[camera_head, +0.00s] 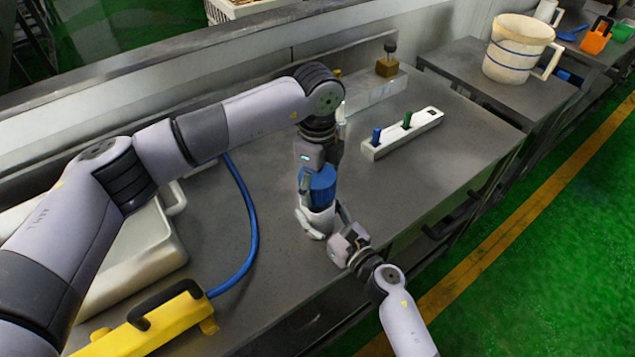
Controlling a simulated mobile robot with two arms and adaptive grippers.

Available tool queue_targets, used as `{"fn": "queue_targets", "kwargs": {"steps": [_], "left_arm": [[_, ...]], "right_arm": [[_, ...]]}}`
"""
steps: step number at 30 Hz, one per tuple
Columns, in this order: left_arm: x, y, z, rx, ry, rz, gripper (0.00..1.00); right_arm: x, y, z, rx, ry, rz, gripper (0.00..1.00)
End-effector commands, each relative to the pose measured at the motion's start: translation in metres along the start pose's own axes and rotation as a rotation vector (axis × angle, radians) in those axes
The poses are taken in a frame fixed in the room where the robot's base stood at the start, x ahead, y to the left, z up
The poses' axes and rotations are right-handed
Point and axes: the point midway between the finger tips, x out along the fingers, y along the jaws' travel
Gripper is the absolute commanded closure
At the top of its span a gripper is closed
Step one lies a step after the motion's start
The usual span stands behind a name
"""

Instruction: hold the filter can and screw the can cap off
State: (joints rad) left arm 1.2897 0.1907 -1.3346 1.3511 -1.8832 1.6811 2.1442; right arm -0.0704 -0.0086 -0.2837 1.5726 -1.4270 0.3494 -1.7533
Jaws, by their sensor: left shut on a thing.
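The filter can (319,217) stands upright near the table's front edge, with a white lower body. Its blue cap (320,187) is on top, with the white body directly below it. My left gripper (319,181) points down from above and is shut on the blue cap. My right gripper (327,221) reaches in from the lower right, its fingers beside the white body. Whether its fingers press on the can is not clear. The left gripper hides the top of the cap.
A white block with blue and green pegs (402,134) lies to the right. A yellow tool (150,327) with a blue hose (250,235) and a pale case (135,262) are at left. A cream pitcher (515,50) stands on another table. Bare tabletop lies between hose and can.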

Motion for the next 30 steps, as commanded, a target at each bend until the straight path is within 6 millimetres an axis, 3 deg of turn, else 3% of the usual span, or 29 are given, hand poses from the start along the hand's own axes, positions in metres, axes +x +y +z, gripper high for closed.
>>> {"fn": "queue_targets", "kwargs": {"steps": [5, 13, 20, 21, 30], "left_arm": [[-0.005, -0.001, 0.000, 0.000, 0.000, -0.002, 0.71], [-0.036, -0.001, 0.000, 0.001, 0.000, -0.002, 0.71], [-0.040, 0.000, 0.000, 0.001, 0.000, 0.000, 0.71], [-0.040, 0.000, 0.000, 0.001, 0.000, 0.000, 0.71], [-0.040, 0.000, 0.000, 0.001, 0.001, 0.000, 0.71]], "right_arm": [[0.000, 0.000, 0.000, 0.001, 0.000, 0.000, 1.00], [0.000, 0.000, 0.000, 0.001, 0.000, 0.000, 1.00], [0.000, 0.000, 0.000, 0.001, 0.000, 0.000, 1.00], [0.000, 0.000, 0.000, 0.001, 0.000, 0.000, 0.43], [0.000, 0.000, 0.000, 0.000, 0.000, 0.000, 0.23]]}}
